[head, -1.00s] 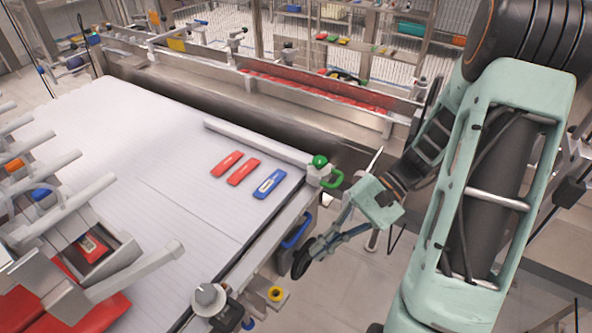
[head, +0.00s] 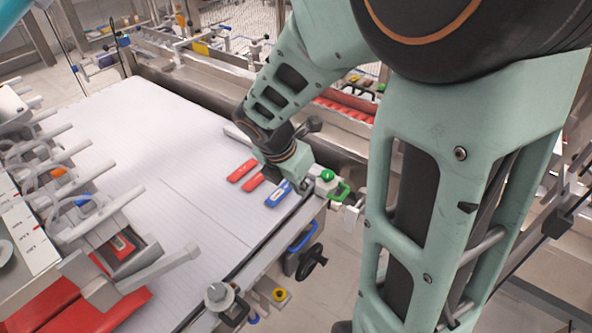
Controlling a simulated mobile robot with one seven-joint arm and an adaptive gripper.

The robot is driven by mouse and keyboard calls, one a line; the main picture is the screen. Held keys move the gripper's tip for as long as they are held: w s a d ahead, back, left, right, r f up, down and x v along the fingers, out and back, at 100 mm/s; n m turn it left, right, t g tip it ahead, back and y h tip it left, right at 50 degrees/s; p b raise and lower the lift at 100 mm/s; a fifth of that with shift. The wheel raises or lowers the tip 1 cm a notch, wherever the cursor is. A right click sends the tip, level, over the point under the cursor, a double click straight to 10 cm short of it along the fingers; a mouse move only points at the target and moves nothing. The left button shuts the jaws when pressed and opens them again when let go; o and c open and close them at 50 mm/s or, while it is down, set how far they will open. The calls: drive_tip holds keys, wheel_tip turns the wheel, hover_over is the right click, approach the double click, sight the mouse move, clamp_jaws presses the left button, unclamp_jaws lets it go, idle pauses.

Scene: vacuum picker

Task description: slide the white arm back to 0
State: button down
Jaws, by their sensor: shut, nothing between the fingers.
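The white arm (head: 236,133) is a long pale bar along the far right edge of the white table. Its middle is hidden behind my forearm and wrist, and its right end has a green knob (head: 327,175) and a green handle (head: 341,191). My gripper (head: 299,187) is low at the table's right edge, just left of the green knob. Its fingers are small, dark and partly hidden; they are shut and hold nothing. I cannot tell whether they touch the white arm. No 0 mark is readable.
Two red pieces (head: 242,170) and a blue piece (head: 279,194) lie on the white table (head: 130,150) beside my wrist. Grey levers and clamps (head: 110,235) crowd the left side. A grey knob (head: 217,293) stands at the front edge. The table's middle is clear.

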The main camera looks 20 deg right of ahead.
sight(325, 177)
drive_tip(key=b+x, duration=0.2)
drive_tip(key=x, duration=0.7)
drive_tip(key=shift+s+f+b, duration=0.1)
drive_tip(key=shift+f+b, duration=0.15)
drive_tip(key=shift+b, duration=0.05)
drive_tip(key=shift+w+d+r+p, duration=0.2)
drive_tip(key=shift+w+d+p, duration=0.15)
drive_tip(key=shift+d, duration=0.2)
drive_tip(key=shift+w+d+r+p, duration=0.15)
drive_tip(key=shift+w+d+p, duration=0.05)
drive_tip(key=shift+w+d, duration=0.65)
drive_tip(key=shift+d, duration=0.2)
drive_tip(key=shift+w+d+p, duration=0.5)
drive_tip(key=shift+w+d, duration=0.2)
drive_tip(key=shift+d, duration=0.25)
drive_tip(key=shift+w+d+p, duration=0.5)
drive_tip(key=shift+w+d, duration=0.15)
drive_tip(key=shift+d, duration=0.25)
drive_tip(key=shift+r, duration=0.1)
